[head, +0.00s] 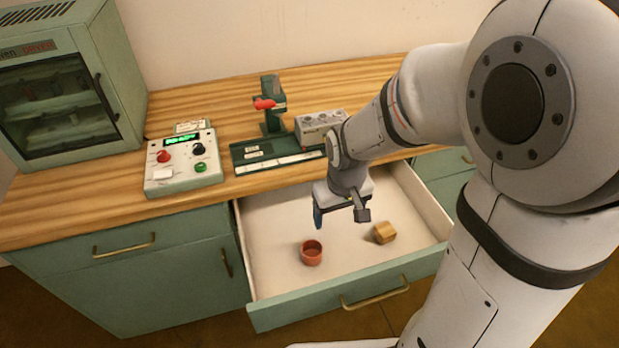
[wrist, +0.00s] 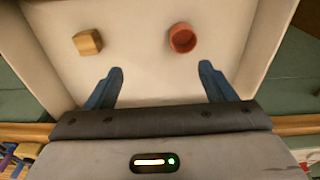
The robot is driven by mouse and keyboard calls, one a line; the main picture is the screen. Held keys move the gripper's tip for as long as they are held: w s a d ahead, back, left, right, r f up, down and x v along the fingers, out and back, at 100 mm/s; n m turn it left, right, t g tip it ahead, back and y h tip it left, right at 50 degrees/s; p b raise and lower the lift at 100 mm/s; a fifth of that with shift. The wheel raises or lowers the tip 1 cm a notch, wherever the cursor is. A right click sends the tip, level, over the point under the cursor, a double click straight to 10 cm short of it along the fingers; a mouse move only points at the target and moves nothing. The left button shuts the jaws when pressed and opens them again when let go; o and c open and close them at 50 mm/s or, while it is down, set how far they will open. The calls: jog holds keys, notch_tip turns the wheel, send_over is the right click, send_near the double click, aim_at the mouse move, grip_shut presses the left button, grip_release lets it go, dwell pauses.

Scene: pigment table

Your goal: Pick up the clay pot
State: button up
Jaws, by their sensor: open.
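The clay pot (head: 311,252) is a small reddish-brown open cup standing in the pulled-out drawer. It also shows in the wrist view (wrist: 182,38), ahead of my fingers and nearer the right one. My gripper (head: 341,217) is open and empty above the drawer, higher than the pot and a little behind it, towards the counter. Its two blue fingers also show in the wrist view (wrist: 161,86), with bare drawer floor between them. The pot is apart from both fingers.
A yellow-brown wooden block (head: 385,232) lies in the drawer to the right of the pot. The drawer (head: 265,290) has raised walls around a mostly bare floor. On the counter stand a control box (head: 183,165), a green stand (head: 272,118) and a glass-fronted oven (head: 60,95).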

aim_at(312, 256)
jog(key=shift+w+a+f+n+g, duration=0.15)
jog(key=shift+w+a+f+n, duration=0.55)
jog(key=shift+f, duration=2.65)
jog(key=shift+w+a+f+n+g, duration=0.2)
jog(key=shift+a+f, duration=0.95)
jog(key=shift+f, duration=2.15)
jog(key=shift+w+a+f+n+g, duration=0.15)
jog(key=shift+w+a+f+n, duration=0.55)
jog(key=shift+f, duration=2.65)
jog(key=shift+s+a+m, duration=0.25)
jog(key=shift+s+m, duration=0.05)
jog(key=shift+c, duration=0.4)
jog(key=c, duration=1)
